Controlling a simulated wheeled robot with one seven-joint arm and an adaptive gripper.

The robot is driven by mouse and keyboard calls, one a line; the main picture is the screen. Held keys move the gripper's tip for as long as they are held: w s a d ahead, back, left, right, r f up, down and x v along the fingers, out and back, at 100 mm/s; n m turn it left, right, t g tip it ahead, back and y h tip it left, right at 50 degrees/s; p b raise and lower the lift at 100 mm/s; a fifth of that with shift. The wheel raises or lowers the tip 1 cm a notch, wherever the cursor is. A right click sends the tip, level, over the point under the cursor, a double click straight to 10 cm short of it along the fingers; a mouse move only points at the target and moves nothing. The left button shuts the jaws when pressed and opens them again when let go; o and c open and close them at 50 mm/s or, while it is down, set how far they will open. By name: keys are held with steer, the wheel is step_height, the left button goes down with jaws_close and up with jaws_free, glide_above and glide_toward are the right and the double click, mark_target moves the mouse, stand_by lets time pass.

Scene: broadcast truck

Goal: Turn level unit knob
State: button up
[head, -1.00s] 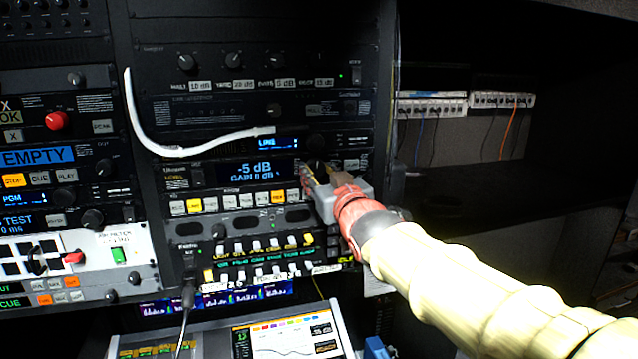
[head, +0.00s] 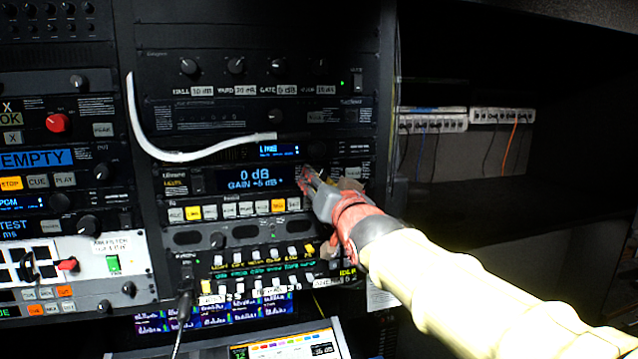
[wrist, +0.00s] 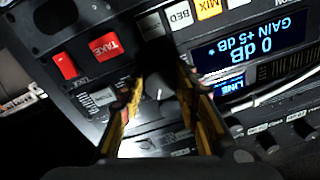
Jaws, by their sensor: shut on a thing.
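The level unit (head: 205,183) is a black rack panel. Its blue display (head: 251,179) reads 0 dB and GAIN +5 dB. The same display appears upside down at the upper right of the wrist view (wrist: 240,50). My gripper (head: 310,179) reaches the right end of this unit and hides its knob in the head view. In the wrist view the dark knob (wrist: 157,87), with a pale pointer line, sits between the two fingers of my gripper (wrist: 159,80). The fingers are shut on the knob from both sides.
A lit button row (head: 235,210) lies just below the display. Red buttons, one marked TAKE (wrist: 104,46), sit near the fingers in the wrist view. A white cable (head: 190,154) hangs across the unit above. A dark open shelf lies at the right.

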steer(key=shift+f, duration=0.1)
steer(key=o, duration=1.2)
steer(key=shift+c, duration=0.2)
steer(key=shift+s, duration=0.1)
steer(key=v, duration=1.1)
steer(key=shift+s, duration=0.45)
steer(key=shift+d, duration=0.1)
